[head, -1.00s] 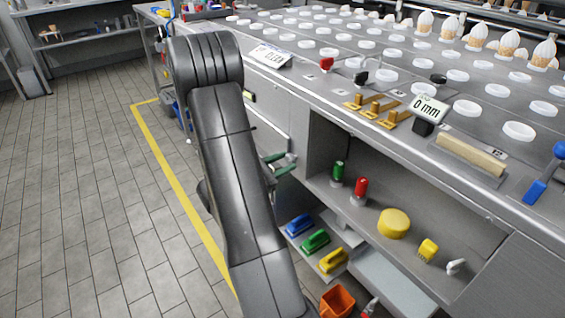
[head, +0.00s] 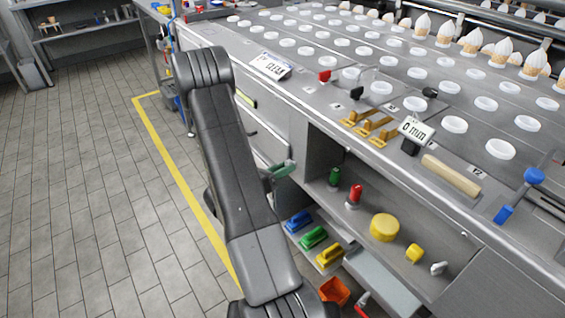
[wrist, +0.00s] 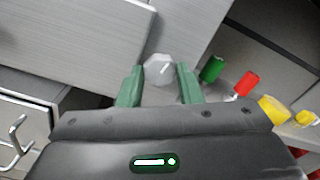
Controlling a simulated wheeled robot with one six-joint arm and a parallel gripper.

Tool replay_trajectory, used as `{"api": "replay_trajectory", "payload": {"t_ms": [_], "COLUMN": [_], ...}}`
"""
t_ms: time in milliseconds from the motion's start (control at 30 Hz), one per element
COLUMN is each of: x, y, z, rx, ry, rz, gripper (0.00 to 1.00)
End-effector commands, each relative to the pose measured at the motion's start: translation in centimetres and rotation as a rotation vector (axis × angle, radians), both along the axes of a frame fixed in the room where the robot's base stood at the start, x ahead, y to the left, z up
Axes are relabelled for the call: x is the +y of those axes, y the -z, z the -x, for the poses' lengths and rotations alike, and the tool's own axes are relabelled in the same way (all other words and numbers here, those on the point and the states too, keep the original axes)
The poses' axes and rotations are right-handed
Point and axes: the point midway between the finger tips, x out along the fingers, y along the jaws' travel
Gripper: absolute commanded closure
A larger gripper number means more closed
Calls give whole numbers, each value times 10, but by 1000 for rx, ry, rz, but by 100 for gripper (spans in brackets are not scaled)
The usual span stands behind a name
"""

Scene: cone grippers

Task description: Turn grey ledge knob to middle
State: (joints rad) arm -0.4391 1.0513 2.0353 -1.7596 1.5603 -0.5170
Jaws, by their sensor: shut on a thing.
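A grey, many-sided knob (wrist: 158,72) with a pale pointer line sits between the green fingers of my gripper (wrist: 160,68) in the wrist view. The pointer line slants up and to the right in that view. The fingers are shut on the knob, one on each side. In the head view my gripper (head: 283,171) shows as green fingers at the left end of the open shelf, partly behind my arm. The knob cannot be made out there.
A green knob (head: 335,176), a red knob (head: 355,196), a large yellow knob (head: 384,228), a small yellow knob (head: 414,253) and a pale knob (head: 439,268) line the ledge to the right. Blue, green and yellow brushes lie below. A handled drawer (wrist: 25,130) stands left.

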Motion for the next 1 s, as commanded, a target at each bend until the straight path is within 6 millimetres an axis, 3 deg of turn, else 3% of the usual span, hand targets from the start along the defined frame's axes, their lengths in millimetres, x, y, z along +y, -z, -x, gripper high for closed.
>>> {"api": "replay_trajectory", "payload": {"t_ms": [400,967,1000], "x": [0,0,0], "y": [0,1,1], "z": [0,0,0], "rx": [152,171,171], "ry": [-1,-1,-1], "rz": [110,124,124], "gripper": [90,90,60]}}
